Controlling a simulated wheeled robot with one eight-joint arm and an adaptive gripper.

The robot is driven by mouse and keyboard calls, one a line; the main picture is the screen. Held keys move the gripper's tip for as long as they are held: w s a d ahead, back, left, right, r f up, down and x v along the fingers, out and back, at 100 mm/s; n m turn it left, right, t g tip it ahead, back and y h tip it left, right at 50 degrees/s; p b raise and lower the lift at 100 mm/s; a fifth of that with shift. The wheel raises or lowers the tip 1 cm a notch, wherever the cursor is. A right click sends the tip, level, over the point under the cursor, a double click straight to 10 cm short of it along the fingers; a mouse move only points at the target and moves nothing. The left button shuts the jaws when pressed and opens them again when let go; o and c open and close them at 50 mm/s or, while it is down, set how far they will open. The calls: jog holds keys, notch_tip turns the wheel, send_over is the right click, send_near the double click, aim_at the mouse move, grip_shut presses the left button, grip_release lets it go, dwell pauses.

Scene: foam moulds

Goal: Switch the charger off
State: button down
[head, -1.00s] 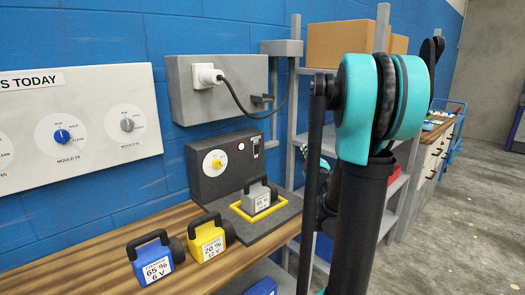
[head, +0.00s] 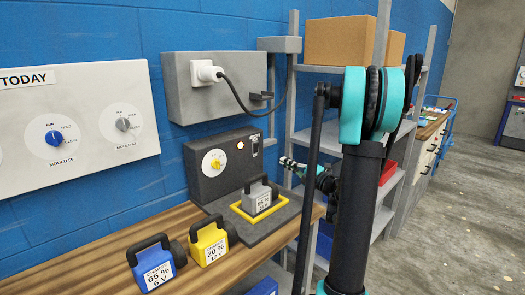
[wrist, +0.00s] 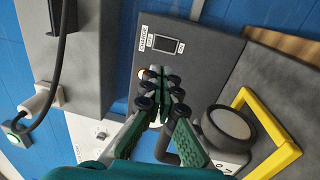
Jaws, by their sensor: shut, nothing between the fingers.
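The charger (head: 207,184) is a dark grey box on the bench against the blue wall, with a yellow knob (head: 217,164) and a lit lamp (head: 240,146). Its rocker switch (head: 255,147) also shows in the wrist view (wrist: 164,43), between OFF and ON labels; I cannot tell which side is pressed. A grey battery (head: 258,197) stands inside the yellow frame (head: 240,213) on the charger's base. My gripper (wrist: 159,84) is shut and empty, its fingertips in front of the charger's face, beside the switch in the picture. In the head view, it points left toward the charger (head: 284,161).
A blue battery (head: 155,268) and a yellow battery (head: 208,243) stand on the wooden bench, left of the charger. A grey wall box (head: 183,98) above holds a white plug (head: 206,73) with a black cable. A shelf rack (head: 290,90) stands to the right.

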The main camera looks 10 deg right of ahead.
aim_at(257, 145)
jog(key=x, duration=1.4)
jog(key=shift+r, duration=0.1)
jog(key=shift+w+a+r, duration=0.15)
jog(key=shift+w+a, duration=0.05)
jog(key=shift+w, duration=0.1)
